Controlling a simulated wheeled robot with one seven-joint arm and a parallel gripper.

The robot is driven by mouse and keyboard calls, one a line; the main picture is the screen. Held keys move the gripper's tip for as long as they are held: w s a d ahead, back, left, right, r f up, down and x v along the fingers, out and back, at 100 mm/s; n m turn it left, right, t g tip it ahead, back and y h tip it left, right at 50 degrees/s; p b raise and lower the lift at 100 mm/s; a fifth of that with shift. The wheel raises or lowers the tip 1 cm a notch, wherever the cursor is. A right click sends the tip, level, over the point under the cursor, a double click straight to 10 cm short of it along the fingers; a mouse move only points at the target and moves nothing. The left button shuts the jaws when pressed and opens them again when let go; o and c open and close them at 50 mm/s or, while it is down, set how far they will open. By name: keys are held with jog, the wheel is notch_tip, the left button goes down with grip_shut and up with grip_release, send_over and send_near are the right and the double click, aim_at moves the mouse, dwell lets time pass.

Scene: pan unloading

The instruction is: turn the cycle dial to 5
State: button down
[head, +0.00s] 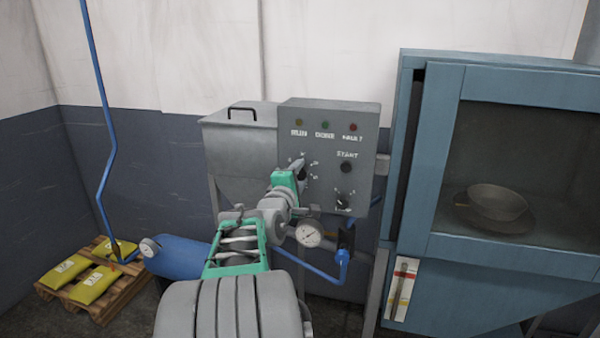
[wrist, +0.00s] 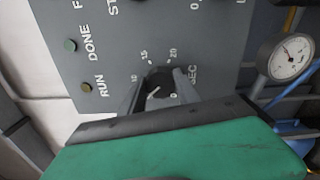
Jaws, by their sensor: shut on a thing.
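The cycle dial (wrist: 158,83) is a dark round knob on the grey control panel (head: 328,120), ringed by printed marks including 10, 15, 20, SEC and 0. My gripper (head: 299,171) reaches the left part of the panel. In the wrist view my gripper (wrist: 157,97) has a finger on either side of the dial and is shut on it. A short pale line shows on the dial's face, but I cannot tell which mark it points to. The 5 mark is not visible; a finger covers that side.
A black START button (head: 346,167) and a second knob (head: 343,201) sit right of the dial. A pressure gauge (head: 309,233) and blue pipe lie below. A blue cabinet (head: 433,150) with a pan (head: 491,203) stands at right. A pallet with yellow sacks (head: 93,284) is at left.

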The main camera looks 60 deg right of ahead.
jog(key=shift+f+n+p, duration=0.2)
jog(key=shift+n+p, duration=0.55)
jog(key=shift+n, duration=1.25)
jog(key=c, duration=1.3)
grip_release()
jog(key=o, duration=0.4)
jog(key=shift+r, duration=0.15)
jog(key=shift+a, duration=0.2)
jog(key=s+a+b, duration=0.1)
jog(key=a, duration=0.6)
jog(key=shift+a, duration=0.25)
jog(key=shift+s+b, duration=0.1)
jog(key=shift+b, duration=0.2)
